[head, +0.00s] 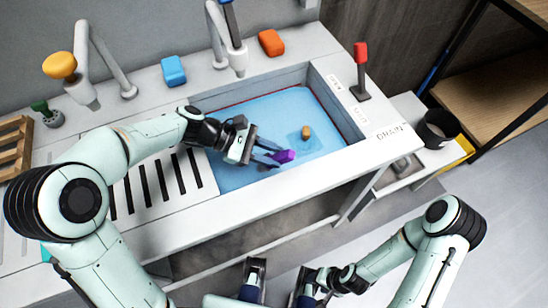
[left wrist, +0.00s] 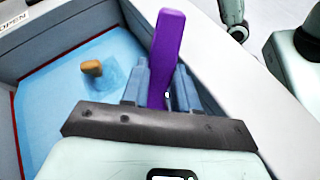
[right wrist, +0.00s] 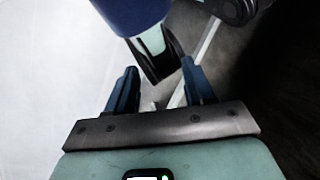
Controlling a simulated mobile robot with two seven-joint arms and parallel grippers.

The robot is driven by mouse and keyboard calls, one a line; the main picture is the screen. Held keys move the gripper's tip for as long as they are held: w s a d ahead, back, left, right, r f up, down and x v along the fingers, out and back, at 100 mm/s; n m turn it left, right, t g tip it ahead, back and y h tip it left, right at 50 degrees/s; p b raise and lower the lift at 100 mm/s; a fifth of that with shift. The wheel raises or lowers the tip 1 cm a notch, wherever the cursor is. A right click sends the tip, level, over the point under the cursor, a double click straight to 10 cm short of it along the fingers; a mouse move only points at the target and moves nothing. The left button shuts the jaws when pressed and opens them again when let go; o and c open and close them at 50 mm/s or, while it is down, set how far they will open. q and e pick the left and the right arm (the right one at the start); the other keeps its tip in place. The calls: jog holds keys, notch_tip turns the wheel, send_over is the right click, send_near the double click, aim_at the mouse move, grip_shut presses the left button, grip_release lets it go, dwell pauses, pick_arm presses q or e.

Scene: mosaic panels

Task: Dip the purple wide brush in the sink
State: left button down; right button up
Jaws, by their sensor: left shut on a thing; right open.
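The purple brush (head: 284,156) is in my left gripper (head: 268,152), over the blue-floored sink (head: 240,177) in the head view. In the left wrist view the purple brush (left wrist: 167,50) stands up between the two fingers of my left gripper (left wrist: 160,85), which is shut on it. Its bristle end is hidden, and I cannot tell whether it touches the sink floor. My right gripper (right wrist: 160,90) is open and empty, low in front of the counter near my own base.
A small orange-brown object (head: 306,132) lies in the sink, right of the brush. A blue block (head: 173,70) and an orange block (head: 271,42) sit on the back ledge beside the taps. A red-topped stand (head: 360,70) is on the right. A slotted drainboard (head: 160,180) lies left.

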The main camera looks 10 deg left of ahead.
pick_arm(q)
jog(key=shift+s+a, duration=0.35)
jog(key=shift+a, duration=0.1)
pick_arm(e)
jog(key=shift+r, duration=0.1)
pick_arm(q)
jog(key=shift+r+p, duration=0.25)
jog(key=shift+p, duration=0.05)
notch_tip(320, 180, up, 3)
jog(key=p, duration=0.2)
jog(key=shift+p, duration=0.35)
notch_tip(320, 180, up, 3)
jog(key=shift+f+p, duration=0.2)
jog(key=shift+p, duration=1)
notch_tip(320, 180, up, 5)
jog(key=p, duration=0.4)
send_over(267, 169)
notch_tip(267, 169, up, 5)
jog(key=p, duration=0.3)
pick_arm(e)
jog(key=w+r, duration=0.4)
jog(key=r, duration=0.9)
jog(key=shift+r, duration=0.2)
